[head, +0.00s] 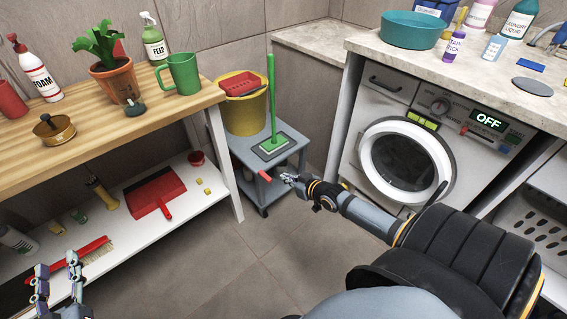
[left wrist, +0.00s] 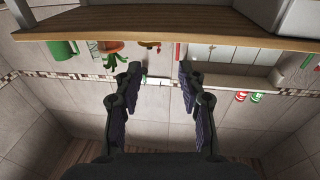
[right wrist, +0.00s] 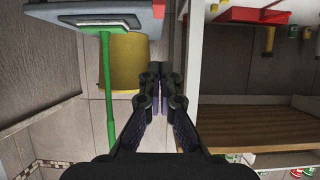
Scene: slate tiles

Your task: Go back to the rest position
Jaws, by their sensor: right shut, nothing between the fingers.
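My left gripper (head: 58,272) is at the lower left of the head view, in front of the lower white shelf. Its two fingers are spread, and the left wrist view (left wrist: 158,74) shows an empty gap between them. My right gripper (head: 288,178) is in the middle of the head view, just right of the grey trolley and above the floor. In the right wrist view (right wrist: 159,72) its fingers are together with nothing between them. The right arm reaches in from the lower right.
A wooden bench (head: 95,127) with a plant, mug and bottles stands at left; its lower shelf (head: 120,227) holds a red dustpan (head: 155,191). A grey trolley (head: 228,145) carries a yellow bucket (head: 246,115) and green mop. A washing machine (head: 375,110) stands right. The middle floor is clear.

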